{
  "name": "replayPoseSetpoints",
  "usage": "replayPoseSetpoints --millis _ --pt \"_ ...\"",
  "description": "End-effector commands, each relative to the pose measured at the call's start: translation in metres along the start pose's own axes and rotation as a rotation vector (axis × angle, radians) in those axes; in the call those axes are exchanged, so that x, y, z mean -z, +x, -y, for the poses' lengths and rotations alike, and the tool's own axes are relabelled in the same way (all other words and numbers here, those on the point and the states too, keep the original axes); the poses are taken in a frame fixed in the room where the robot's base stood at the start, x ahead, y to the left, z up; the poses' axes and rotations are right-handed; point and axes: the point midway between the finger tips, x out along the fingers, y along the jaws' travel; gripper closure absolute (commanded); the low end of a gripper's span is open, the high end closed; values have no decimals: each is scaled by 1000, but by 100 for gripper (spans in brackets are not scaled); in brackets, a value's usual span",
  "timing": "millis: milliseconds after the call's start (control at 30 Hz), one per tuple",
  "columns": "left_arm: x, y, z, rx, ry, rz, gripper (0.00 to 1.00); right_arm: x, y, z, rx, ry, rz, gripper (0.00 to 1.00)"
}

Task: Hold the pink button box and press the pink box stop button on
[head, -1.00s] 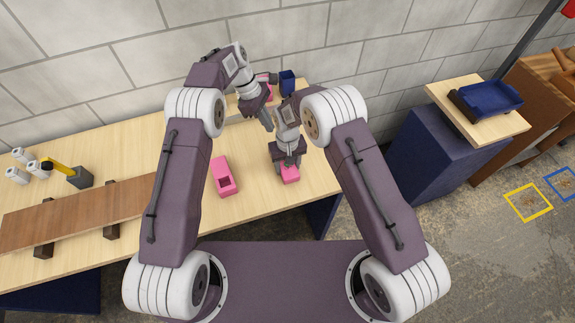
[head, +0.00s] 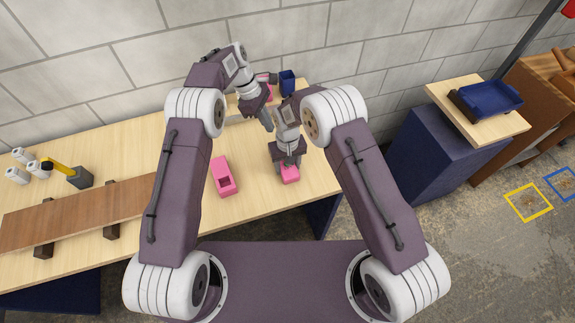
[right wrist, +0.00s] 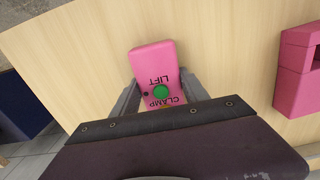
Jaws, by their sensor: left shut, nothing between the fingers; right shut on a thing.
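The pink button box (head: 290,176) stands on the table near its right front edge. In the right wrist view the pink button box (right wrist: 153,62) shows the words LIFT and CLAMP, a green button (right wrist: 160,92) and a small dark dot. My right gripper (head: 288,162) is shut on the box, with a finger on each side. A bit of yellow by the CLAMP word is mostly hidden by my gripper. I cannot make out a stop button. My left gripper (head: 267,122) is shut and empty, behind and left of the box, close to my right wrist.
A pink holder with a dark opening (head: 223,177) stands left of the box. A blue bin (head: 288,82) is at the back of the table. A brown board (head: 70,213) rests on dark supports at left. A blue tray (head: 488,98) sits on a separate stand at right.

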Motion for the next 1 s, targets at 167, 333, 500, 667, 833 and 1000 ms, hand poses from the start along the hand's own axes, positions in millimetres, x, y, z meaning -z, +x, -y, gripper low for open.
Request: replayPoseSetpoints --millis 167,333,500,667,833,1000 --pt "0 0 0 0 0 0 100 0 0 0 0 0 -1 97" --pt "0 0 0 0 0 0 100 0 0 0 0 0 -1 97" --pt "-2 0 -10 -44 136 5 100 0 0 0 0 0 -1 97" --pt "-39 28 -22 -218 359 176 100 0 0 0 0 0 -1 97" --pt "-49 24 -17 -428 331 230 100 0 0 0 0 0 0 97" --pt "-42 11 4 -502 161 236 100 0 0 0 0 0 0 97"
